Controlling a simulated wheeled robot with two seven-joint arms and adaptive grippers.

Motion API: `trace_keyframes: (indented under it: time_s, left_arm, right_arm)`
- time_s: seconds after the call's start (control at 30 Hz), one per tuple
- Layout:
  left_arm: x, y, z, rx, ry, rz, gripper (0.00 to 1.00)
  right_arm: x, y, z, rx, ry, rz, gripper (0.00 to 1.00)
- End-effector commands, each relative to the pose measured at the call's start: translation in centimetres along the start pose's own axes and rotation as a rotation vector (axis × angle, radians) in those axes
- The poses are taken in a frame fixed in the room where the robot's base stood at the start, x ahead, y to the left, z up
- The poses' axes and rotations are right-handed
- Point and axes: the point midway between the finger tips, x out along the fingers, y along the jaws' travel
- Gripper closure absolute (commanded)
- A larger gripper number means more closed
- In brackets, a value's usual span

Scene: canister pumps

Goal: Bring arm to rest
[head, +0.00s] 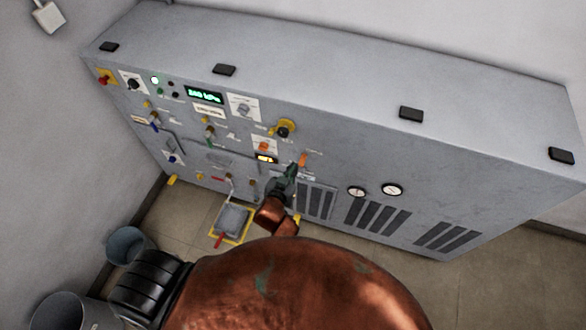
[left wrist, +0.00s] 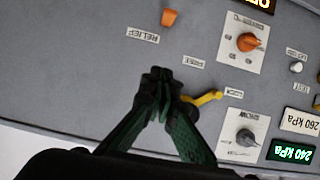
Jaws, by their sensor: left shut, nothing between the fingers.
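My left gripper (head: 291,172) is in front of the grey cabinet's (head: 380,60) control panel, at the end of my copper-coloured arm. In the left wrist view its green fingers (left wrist: 158,78) meet at dark tips with nothing between them. The tips show beside a yellow lever (left wrist: 203,98) and below the orange relief handle (left wrist: 169,17); I cannot tell the gap to the panel. In the head view the orange handle (head: 302,159) is just above right of the fingers. My right gripper is in neither view.
An orange knob (left wrist: 249,42) and a grey knob (left wrist: 246,138) are on the panel near the gripper. A green display (head: 204,95) reads about 240 kPa. A grey floor box (head: 233,218) and a bucket (head: 128,244) stand below left. Floor is clear at right.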

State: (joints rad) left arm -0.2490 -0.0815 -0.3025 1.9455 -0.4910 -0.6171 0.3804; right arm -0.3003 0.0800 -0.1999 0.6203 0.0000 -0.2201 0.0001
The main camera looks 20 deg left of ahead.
Motion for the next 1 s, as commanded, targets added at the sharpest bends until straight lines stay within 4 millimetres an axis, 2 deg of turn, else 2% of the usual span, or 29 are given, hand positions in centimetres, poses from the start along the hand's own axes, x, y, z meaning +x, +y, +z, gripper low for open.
trace_keyframes:
  time_s: [0.47,0.57,0.67,0.77,0.83,1.0]
  left_arm:
    - [0.1,0.0,0.1,0.001,-0.001,0.0,1.0]
    - [0.6,0.1,1.5,0.008,-0.02,0.004,1.0]
    - [1.7,0.2,5.5,0.029,-0.071,0.016,1.0]
    - [3.2,0.2,12.0,0.059,-0.152,0.035,1.0]
    - [4.0,0.1,17.2,0.079,-0.215,0.05,1.0]
    - [4.4,-0.8,29.6,0.118,-0.367,0.08,1.0]
  right_arm:
    - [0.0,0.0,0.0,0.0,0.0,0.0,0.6]
    - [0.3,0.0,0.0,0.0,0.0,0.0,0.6]
    - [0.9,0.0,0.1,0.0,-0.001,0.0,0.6]
    - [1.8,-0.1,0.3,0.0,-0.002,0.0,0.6]
    - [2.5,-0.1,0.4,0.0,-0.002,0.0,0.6]
    - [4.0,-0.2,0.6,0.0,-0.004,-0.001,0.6]
